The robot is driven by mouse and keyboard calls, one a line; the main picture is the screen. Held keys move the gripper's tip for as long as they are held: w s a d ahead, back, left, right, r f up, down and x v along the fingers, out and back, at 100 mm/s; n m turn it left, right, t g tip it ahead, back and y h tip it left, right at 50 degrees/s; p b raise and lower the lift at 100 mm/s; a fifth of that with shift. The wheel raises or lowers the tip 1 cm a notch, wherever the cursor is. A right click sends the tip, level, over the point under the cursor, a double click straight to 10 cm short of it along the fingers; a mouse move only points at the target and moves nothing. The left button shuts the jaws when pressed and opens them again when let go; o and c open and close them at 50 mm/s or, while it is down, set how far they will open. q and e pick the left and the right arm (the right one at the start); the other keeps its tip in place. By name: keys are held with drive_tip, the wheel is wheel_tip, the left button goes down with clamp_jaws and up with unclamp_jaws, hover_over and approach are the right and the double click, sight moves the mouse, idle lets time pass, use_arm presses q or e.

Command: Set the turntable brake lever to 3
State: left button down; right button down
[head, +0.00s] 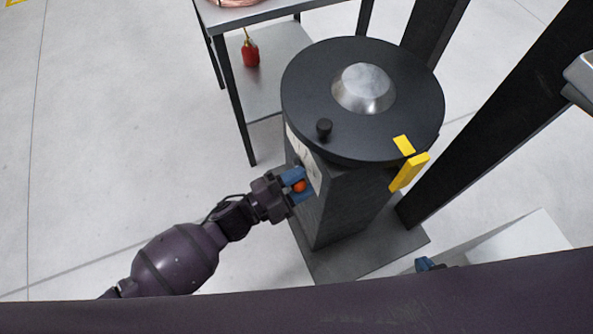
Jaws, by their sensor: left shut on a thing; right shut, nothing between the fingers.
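The turntable (420,105) is a dark round disc with a silver dome in its middle and a black knob near its front edge. It sits on a dark square pedestal (345,205). A pale plate (302,158) is on the pedestal's left face; its marks are too small to read. My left gripper (299,184) is shut on the orange ball knob (299,186) of the brake lever beside this face. The lever's shaft is mostly hidden by the fingers. My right gripper (426,264) shows only as a small blue part at the bottom, shut and empty.
Dark posts (490,110) rise at right. The floor at left is clear.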

use_arm(q)
drive_tip(key=shift+s+f+m, duration=0.25)
drive_tip(key=shift+f+m, duration=0.05)
drive_tip(key=c, duration=0.7)
unclamp_jaws()
drive_tip(key=v, duration=1)
drive_tip(key=shift+a+p, duration=0.35)
